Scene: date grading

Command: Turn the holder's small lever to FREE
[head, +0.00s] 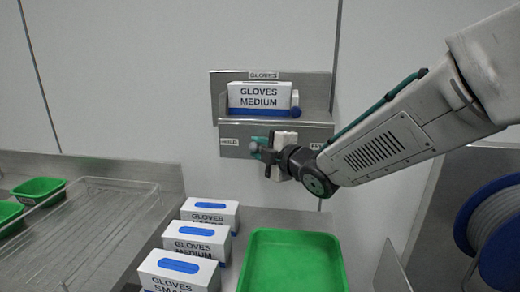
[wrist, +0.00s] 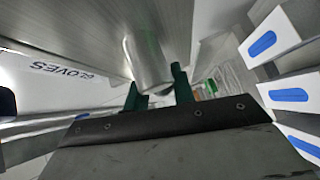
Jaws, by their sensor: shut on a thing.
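The holder (head: 273,121) is a grey metal wall bracket under a GLOVES sign, with a white and blue GLOVES MEDIUM box (head: 260,97) in it. Its lower plate has a HOLD label (head: 229,141) at the left and a partly hidden label (head: 319,144) at the right. My gripper (head: 260,147) is at this plate, nearer HOLD. In the wrist view, the green fingers of my gripper (wrist: 159,92) are shut on the grey metal lever (wrist: 147,62). In the head view only a small grey end of the lever (head: 253,147) shows; my gripper covers the rest.
Several glove boxes (head: 196,242) stand in a row on the counter below. A green tray (head: 258,238) is to their right. A wire rack (head: 75,235) and small green trays (head: 38,188) are at the left. A blue reel (head: 490,225) is at the right.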

